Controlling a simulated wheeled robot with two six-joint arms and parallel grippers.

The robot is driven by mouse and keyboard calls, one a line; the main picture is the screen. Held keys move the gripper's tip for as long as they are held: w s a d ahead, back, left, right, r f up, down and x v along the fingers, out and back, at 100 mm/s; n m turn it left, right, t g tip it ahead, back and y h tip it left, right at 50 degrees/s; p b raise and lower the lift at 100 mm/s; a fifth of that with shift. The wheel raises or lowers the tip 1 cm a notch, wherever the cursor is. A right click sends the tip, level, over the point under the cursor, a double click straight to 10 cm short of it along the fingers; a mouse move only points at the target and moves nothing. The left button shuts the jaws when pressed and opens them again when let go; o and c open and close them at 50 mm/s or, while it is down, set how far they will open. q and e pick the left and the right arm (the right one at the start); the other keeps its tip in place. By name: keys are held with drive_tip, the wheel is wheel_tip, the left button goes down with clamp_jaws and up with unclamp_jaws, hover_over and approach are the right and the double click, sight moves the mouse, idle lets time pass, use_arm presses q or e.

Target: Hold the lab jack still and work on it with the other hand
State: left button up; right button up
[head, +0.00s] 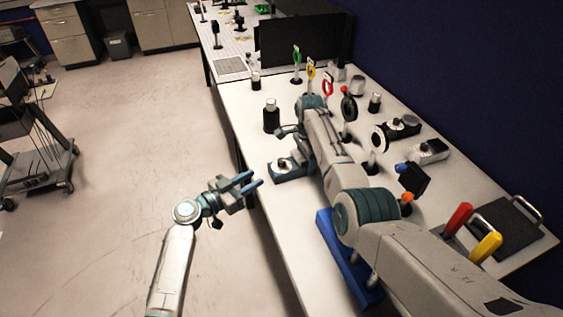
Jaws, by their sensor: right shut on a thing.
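A low blue-grey device with a pale round top (283,164), probably the lab jack, sits at the table's left edge. My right arm reaches over the table from the lower right, and its wrist bends back to the left. My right gripper (290,155) is down at this device and shut on it; the arm hides part of the contact. My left gripper (253,181) is open and empty, just off the table's left edge, to the lower left of the device. Its two blue fingers point toward the table.
A black bottle (271,118) stands behind the device. Several optics on posts, including a red ring (328,87), stand along the table's right side. A blue piece (345,262) lies under my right arm. A cart (38,160) stands on the open floor at left.

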sight(281, 159)
use_arm(q)
drive_tip(key=x, duration=1.1)
drive_tip(key=shift+w+d, duration=0.2)
drive_tip(key=shift+w, duration=0.15)
drive_tip(key=c, duration=0.7)
drive_tip(key=shift+o, duration=0.2)
drive_tip(key=shift+m+g+h, duration=0.3)
drive_tip(key=shift+m+h, duration=0.1)
drive_tip(key=shift+m, duration=0.1)
drive_tip(key=m+g+h, duration=0.1)
drive_tip(key=m+g, duration=0.1)
drive_tip(key=g, duration=0.1)
drive_tip(key=m+g+h, duration=0.2)
drive_tip(key=g, duration=0.1)
drive_tip(key=shift+w, duration=0.15)
drive_tip(key=shift+f+m+g+h, duration=0.1)
drive_tip(key=shift+m+g+h, duration=0.4)
drive_tip(key=shift+m+g, duration=1.55)
drive_tip(key=shift+g, duration=0.85)
